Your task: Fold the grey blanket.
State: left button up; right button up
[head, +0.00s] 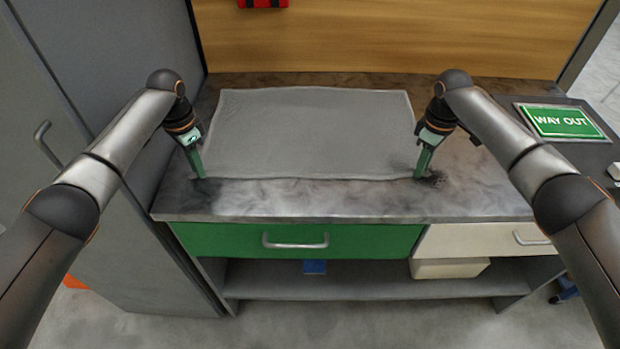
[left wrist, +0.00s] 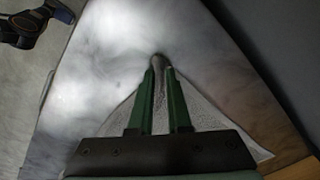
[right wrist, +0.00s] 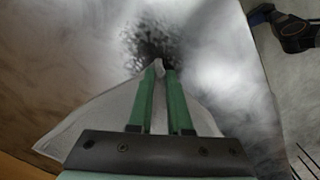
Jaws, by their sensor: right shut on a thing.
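The grey blanket (head: 310,130) lies spread flat on the dark worktop, with its near edge close to the worktop's front. My left gripper (head: 201,174) is at the blanket's near left corner. In the left wrist view, its green fingers (left wrist: 160,75) are close together with the corner cloth between them. My right gripper (head: 420,174) is at the near right corner. In the right wrist view, its fingers (right wrist: 161,72) are shut on the cloth. The blanket also shows under the fingers in the left wrist view (left wrist: 215,118) and right wrist view (right wrist: 100,122).
The worktop (head: 330,202) is bare along its front strip. A dark scorch-like patch marks it beside my right fingertips. A green WAY OUT sign (head: 563,122) lies at the right. Below are a green drawer (head: 225,240) and a cream drawer (head: 480,240). A tall grey cabinet stands left.

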pick_arm(q)
jog(key=shift+f, duration=0.1)
grip_shut()
pick_arm(e)
jog(key=shift+d+f, duration=0.1)
grip_shut()
pick_arm(q)
jog(key=shift+a, duration=0.1)
